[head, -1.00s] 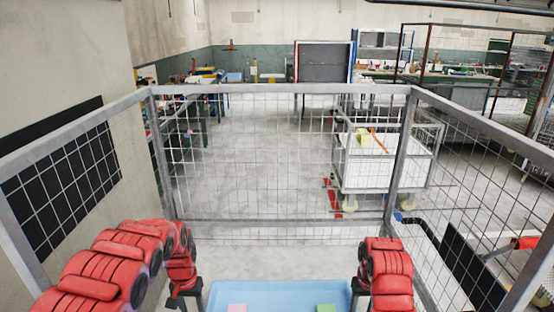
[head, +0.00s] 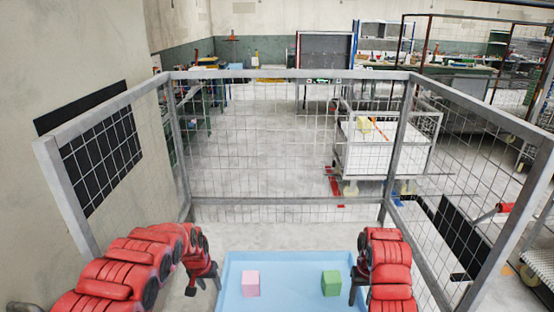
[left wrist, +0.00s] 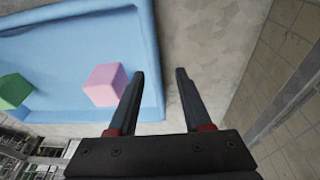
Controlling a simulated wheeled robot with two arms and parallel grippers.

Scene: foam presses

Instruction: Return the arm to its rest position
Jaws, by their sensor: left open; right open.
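My left arm is red and comes in from the left in the head view, with its left gripper (head: 203,282) just outside the left edge of the blue tray. In the left wrist view, the left gripper (left wrist: 157,72) is open, with nothing between its two dark fingers. My right gripper (head: 356,288) is at the tray's right edge in the head view, and its fingers are partly hidden by the red arm. The pink foam block (head: 251,284) and green foam block (head: 331,283) lie apart in the tray; neither is held.
The blue tray (head: 290,262) stands at the bottom centre. A metal mesh fence (head: 290,150) surrounds the area. Beyond it is a white cart (head: 380,155) with a yellow block (head: 364,124) on it. A wall (head: 75,50) is at the left.

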